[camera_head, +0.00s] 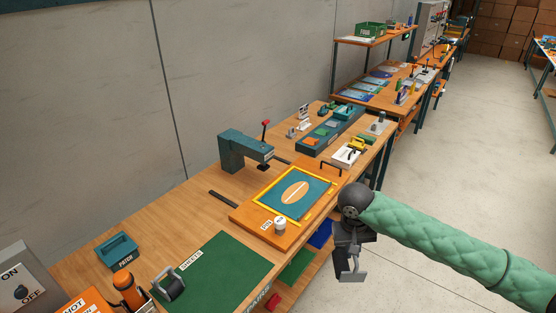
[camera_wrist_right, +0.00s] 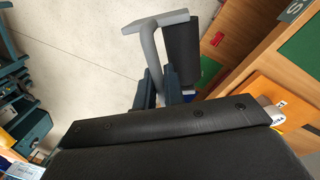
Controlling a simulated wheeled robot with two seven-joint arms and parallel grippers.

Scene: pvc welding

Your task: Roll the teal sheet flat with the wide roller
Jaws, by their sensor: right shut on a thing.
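A teal sheet (camera_head: 314,190) lies on a wooden board (camera_head: 262,226) inside a yellow frame, with an orange oval bearing a pale line at its middle. My right gripper (camera_head: 347,247) hangs past the front edge of the bench, to the right of the board and apart from it. In the right wrist view its fingers (camera_wrist_right: 160,90) are shut on the grey handle of the wide roller (camera_wrist_right: 181,52), whose black cylinder shows beside the grey bracket. In the head view the roller's grey bracket (camera_head: 353,272) hangs below the gripper. My left gripper is out of view.
A dark press (camera_head: 238,152) with a red-knobbed lever stands behind the board. A small white-topped cylinder (camera_head: 280,223) sits at the board's front corner. Open floor lies right.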

